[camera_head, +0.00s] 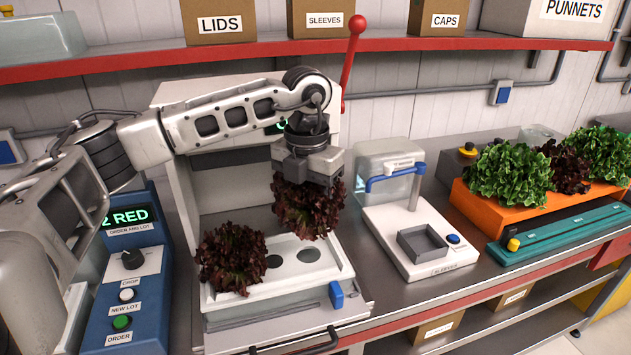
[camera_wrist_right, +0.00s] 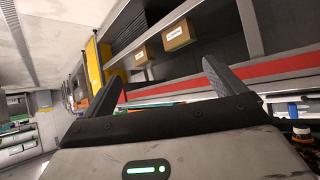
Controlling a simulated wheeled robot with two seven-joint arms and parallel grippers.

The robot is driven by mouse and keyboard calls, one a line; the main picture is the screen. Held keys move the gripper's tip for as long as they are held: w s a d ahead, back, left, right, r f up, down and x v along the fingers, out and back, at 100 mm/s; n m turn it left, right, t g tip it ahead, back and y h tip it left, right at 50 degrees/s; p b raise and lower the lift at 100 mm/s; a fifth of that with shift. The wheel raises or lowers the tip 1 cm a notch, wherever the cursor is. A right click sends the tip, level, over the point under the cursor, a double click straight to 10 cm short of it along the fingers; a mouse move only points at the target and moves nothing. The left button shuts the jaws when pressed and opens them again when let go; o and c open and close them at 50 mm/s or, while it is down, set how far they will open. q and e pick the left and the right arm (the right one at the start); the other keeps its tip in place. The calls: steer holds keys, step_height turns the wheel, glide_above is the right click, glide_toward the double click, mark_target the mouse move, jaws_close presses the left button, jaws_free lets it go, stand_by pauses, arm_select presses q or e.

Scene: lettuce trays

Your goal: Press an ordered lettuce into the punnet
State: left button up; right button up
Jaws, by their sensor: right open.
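My left gripper (camera_head: 308,170) is shut on a dark red lettuce (camera_head: 307,208) and holds it over the right rear part of a white tray with round holes (camera_head: 345,268), which appears to be the punnet. The lettuce hangs upright below the fingers; its base is hidden by leaves, so I cannot tell whether it touches the tray. A second red lettuce (camera_head: 232,260) sits at the tray's left end. Dark open holes show between the two. My right gripper (camera_wrist_right: 163,85) is open and empty in the right wrist view, facing the front of the bench.
The blue order panel (camera_head: 140,262) reads "2 RED". A sleever (camera_head: 425,240) stands right of the tray station. Green and red lettuces fill an orange crate (camera_head: 490,213) farther right. A red lever (camera_head: 351,55) rises behind my left arm. A red-edged shelf (camera_head: 420,44) carries boxes above.

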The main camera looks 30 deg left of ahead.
mark_target(307, 220)
arm_select(q)
steer(key=shift+a+r+n, duration=0.1)
steer(key=shift+a+n, duration=0.15)
steer(key=shift+n, duration=0.05)
step_height(307, 220, down, 2)
steer(key=shift+b, duration=0.65)
step_height(307, 220, down, 4)
steer(key=b, duration=0.2)
steer(key=shift+r+b, duration=0.1)
steer(key=shift+b, duration=0.2)
steer(key=shift+f+b, duration=0.45)
steer(key=shift+f, duration=0.2)
steer(key=shift+r, duration=0.3)
steer(key=shift+r+p, duration=0.8)
steer(key=shift+p, duration=0.05)
arm_select(e)
steer(key=shift+w+a+f, duration=0.1)
steer(key=shift+a+f, duration=0.05)
steer(key=shift+a, duration=0.35)
steer(key=shift+f, duration=0.15)
